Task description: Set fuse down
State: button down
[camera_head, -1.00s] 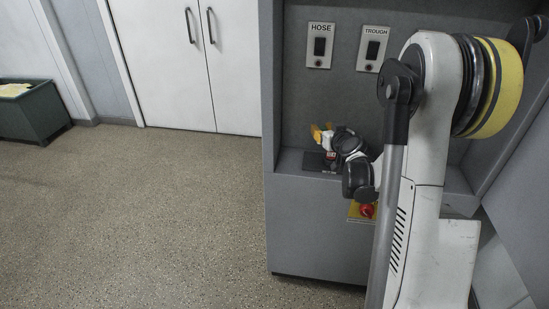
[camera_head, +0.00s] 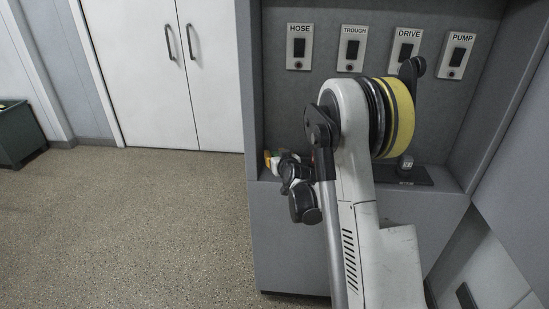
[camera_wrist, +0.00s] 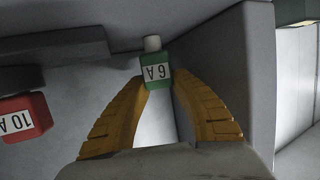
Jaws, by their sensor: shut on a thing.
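The fuse in my gripper is green with a white end and a "6 A" label (camera_wrist: 157,72). In the wrist view my gripper (camera_wrist: 163,84) has its two ridged orange fingers closed on this fuse, near their tips. In the head view my gripper (camera_head: 271,161) is at the left end of the cabinet recess, partly hidden by my wrist; the held fuse is not clear there. A red fuse marked "10 A" (camera_wrist: 22,118) is apart from my gripper, at the left of the wrist view. I cannot tell whether the green fuse touches a surface.
The grey cabinet (camera_head: 285,235) has a recessed shelf and switches labelled HOSE (camera_head: 299,47), TROUGH (camera_head: 351,50), DRIVE (camera_head: 405,49) and PUMP (camera_head: 456,55). A small grey item (camera_head: 405,161) stands by a dark mat (camera_head: 420,177) at right.

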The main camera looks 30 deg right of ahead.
jog(key=shift+r, duration=0.15)
jog(key=c, duration=1.1)
grip_release()
jog(key=shift+c, duration=0.2)
